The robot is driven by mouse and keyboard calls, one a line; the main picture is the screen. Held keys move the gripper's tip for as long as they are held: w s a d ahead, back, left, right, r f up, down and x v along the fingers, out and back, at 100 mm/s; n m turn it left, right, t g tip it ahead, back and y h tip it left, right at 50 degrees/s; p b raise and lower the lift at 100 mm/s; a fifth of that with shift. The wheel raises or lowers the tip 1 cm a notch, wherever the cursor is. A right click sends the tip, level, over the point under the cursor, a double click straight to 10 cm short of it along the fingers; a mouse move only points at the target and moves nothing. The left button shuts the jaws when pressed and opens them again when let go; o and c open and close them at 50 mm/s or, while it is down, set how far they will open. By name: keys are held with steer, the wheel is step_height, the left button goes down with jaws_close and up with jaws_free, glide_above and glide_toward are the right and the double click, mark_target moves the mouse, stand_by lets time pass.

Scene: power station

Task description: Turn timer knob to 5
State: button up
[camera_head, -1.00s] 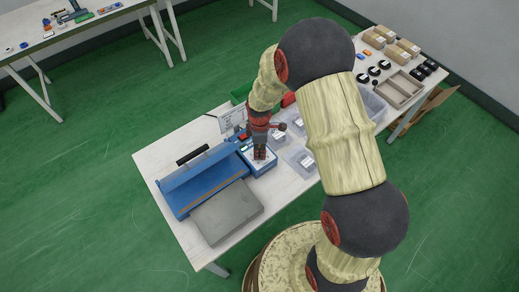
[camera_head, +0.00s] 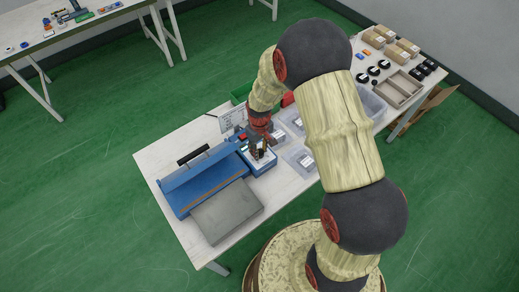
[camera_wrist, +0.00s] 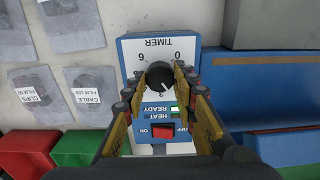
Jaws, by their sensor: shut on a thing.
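The black timer knob (camera_wrist: 160,76) sits on a white panel marked TIMER (camera_wrist: 147,49), which appears upside down in the wrist view. A 6 and a 0 show on the dial, with a partly covered digit below the knob. A short white mark shows on the knob's lower right, towards that digit. My gripper (camera_wrist: 159,78) has one fingertip on each side of the knob and is shut on it. In the head view my gripper (camera_head: 261,149) is at the right end of the blue sealer (camera_head: 201,180), where the knob is hidden.
A red ON/OFF switch (camera_wrist: 163,131) and a lit green READY light (camera_wrist: 175,109) lie close to my fingers. A grey plate (camera_head: 226,211) lies in front.

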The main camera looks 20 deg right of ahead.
steer(key=m, duration=0.6)
steer(key=shift+m, duration=0.3)
steer(key=m, duration=0.6)
steer(key=shift+p, duration=0.3)
steer(key=m, duration=0.6)
steer(key=shift+m, duration=0.3)
steer(key=m, duration=0.5)
steer(key=shift+w, duration=0.1)
steer(key=shift+m, duration=0.3)
steer(key=o, duration=1.2)
steer(key=shift+c, duration=0.2)
